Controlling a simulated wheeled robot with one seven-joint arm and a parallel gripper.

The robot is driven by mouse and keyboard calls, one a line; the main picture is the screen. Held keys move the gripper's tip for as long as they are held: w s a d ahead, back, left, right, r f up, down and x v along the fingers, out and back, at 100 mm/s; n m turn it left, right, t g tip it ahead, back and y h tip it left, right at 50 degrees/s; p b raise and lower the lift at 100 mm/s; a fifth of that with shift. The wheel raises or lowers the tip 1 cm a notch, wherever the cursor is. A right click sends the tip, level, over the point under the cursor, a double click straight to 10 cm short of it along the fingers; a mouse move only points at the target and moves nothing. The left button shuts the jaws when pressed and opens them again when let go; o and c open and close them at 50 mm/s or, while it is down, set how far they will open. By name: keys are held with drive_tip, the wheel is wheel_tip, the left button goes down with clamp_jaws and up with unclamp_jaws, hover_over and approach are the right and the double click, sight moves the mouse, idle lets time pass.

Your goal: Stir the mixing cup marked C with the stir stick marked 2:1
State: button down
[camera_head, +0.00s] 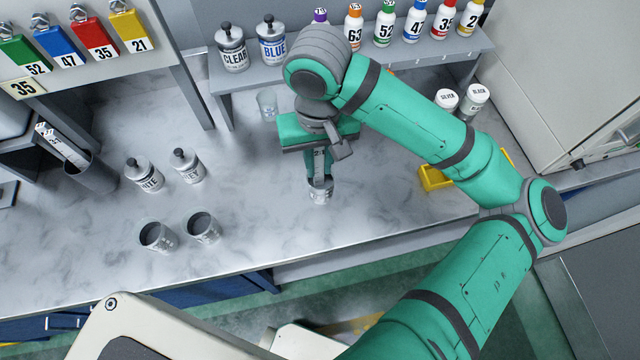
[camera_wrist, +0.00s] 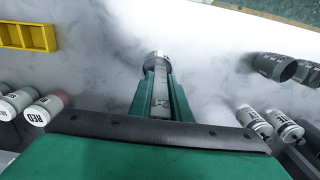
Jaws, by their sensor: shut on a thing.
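My gripper (camera_head: 318,172) points down over the bench and is shut on a pale flat stir stick (camera_head: 319,156). The stick also shows between the fingers in the wrist view (camera_wrist: 160,95). Its mark is too small to read surely. A small grey mixing cup (camera_head: 320,191) stands upright right below the fingertips. It shows beyond the fingers in the wrist view (camera_wrist: 156,59). The stick's lower end reaches the cup's mouth. The fingers partly cover the cup's opening, so the depth of the stick is hidden. The cup's letter is not readable.
Two dark-mouthed cups (camera_head: 157,237) (camera_head: 203,227) and two lidded tins (camera_head: 143,174) (camera_head: 187,166) stand left. A holder (camera_head: 92,174) with sticks is farther left. A clear cup (camera_head: 267,106) stands behind. A yellow bin (camera_head: 436,178) lies right. The bench around the cup is clear.

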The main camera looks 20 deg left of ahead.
drive_tip(key=shift+w+d, duration=0.2)
idle(0.4)
drive_tip(key=shift+r, duration=5.5)
drive_tip(key=shift+w, duration=0.1)
